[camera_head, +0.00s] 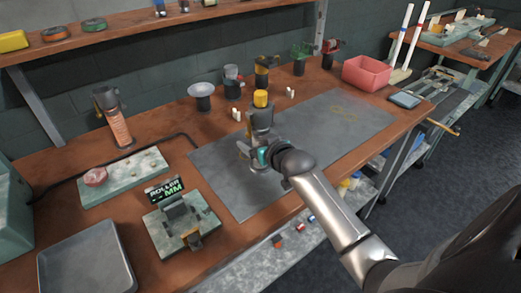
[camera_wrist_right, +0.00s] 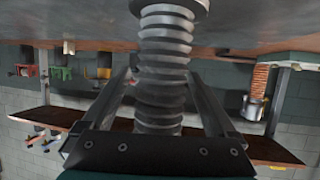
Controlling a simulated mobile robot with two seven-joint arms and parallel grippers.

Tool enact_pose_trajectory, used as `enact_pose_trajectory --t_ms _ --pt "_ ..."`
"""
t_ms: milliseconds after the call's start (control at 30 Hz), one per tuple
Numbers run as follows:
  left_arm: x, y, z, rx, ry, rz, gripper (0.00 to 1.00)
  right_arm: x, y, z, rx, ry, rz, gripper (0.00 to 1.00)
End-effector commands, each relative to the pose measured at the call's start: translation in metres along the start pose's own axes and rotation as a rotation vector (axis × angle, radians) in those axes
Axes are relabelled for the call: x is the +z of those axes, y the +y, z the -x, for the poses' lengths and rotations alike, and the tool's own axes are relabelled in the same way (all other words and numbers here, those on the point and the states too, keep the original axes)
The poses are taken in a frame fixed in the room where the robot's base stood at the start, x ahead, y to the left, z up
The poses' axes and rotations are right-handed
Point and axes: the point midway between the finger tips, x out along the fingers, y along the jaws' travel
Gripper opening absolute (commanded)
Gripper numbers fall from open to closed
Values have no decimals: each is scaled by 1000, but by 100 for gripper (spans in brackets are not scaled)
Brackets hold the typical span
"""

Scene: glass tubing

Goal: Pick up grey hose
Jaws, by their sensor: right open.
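The grey hose (camera_wrist_right: 163,75) is a ridged, upright piece standing on the grey work mat. In the right wrist view, which is upside down, it runs between the two fingers of my right gripper (camera_wrist_right: 162,90). The fingers are open, one on each side of the hose, with a narrow gap visible. In the head view my right gripper (camera_head: 248,150) is low over the mat, and a grey upright piece (camera_head: 262,119) shows just behind it. My wrist hides part of the hose there. My left gripper is not in view.
The grey mat (camera_head: 340,120) is clear to the right. A roller fixture (camera_head: 182,225) and grey tray (camera_head: 85,265) are at the front left. A pink bin (camera_head: 367,73), cups and tools line the back. A shelf (camera_head: 150,25) runs above.

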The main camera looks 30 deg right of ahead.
Motion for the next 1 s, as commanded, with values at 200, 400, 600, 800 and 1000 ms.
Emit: enact_pose_trajectory --t_ms 200,400,600,800,1000 --pt "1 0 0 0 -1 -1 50 0 0 -1 -1 0 0 92" --pt "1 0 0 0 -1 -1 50 0 0 -1 -1 0 0 73" --pt "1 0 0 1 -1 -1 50 0 0 -1 -1 0 0 51" --pt "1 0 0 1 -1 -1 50 0 0 -1 -1 0 0 28" --pt "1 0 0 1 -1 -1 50 0 0 -1 -1 0 0 6"
